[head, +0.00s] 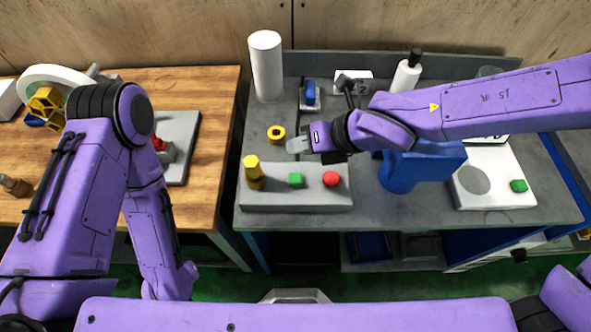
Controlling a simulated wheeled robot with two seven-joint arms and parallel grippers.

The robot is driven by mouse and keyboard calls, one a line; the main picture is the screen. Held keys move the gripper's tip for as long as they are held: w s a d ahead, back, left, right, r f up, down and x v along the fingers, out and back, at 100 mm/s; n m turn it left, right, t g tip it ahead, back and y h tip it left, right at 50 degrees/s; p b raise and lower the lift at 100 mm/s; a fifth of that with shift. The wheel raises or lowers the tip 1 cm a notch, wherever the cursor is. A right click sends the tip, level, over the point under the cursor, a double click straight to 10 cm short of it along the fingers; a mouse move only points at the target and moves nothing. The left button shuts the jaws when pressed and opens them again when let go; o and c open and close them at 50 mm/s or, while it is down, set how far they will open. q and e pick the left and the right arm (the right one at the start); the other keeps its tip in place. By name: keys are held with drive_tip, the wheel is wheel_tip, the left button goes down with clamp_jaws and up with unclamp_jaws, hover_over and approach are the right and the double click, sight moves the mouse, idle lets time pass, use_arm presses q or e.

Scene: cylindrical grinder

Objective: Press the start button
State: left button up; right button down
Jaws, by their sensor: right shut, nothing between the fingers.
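A grey control box (270,199) sits at the front of the grey bench. Another green button (519,186) is on a white panel (490,193) at the right; no label shows which one is the start button. My right gripper (294,146) is shut and empty. In the picture it is just above and behind the green button on the grey box, apart from it. My left arm hangs at the left, its gripper out of sight.
A yellow ring (276,134) lies left of my right gripper. A white cylinder (266,65) stands behind it. A blue part (420,166) stands right of the grey box, under my right arm. A wooden table (215,115) with a red-topped grey device is at the left.

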sight(300, 179)
wheel_tip(300, 179, down, 9)
drive_tip(key=b, duration=0.8)
drive_tip(key=shift+b, duration=0.3)
idle(1.4)
drive_tip(key=shift+f+b, duration=0.4)
drive_tip(key=shift+b, duration=0.05)
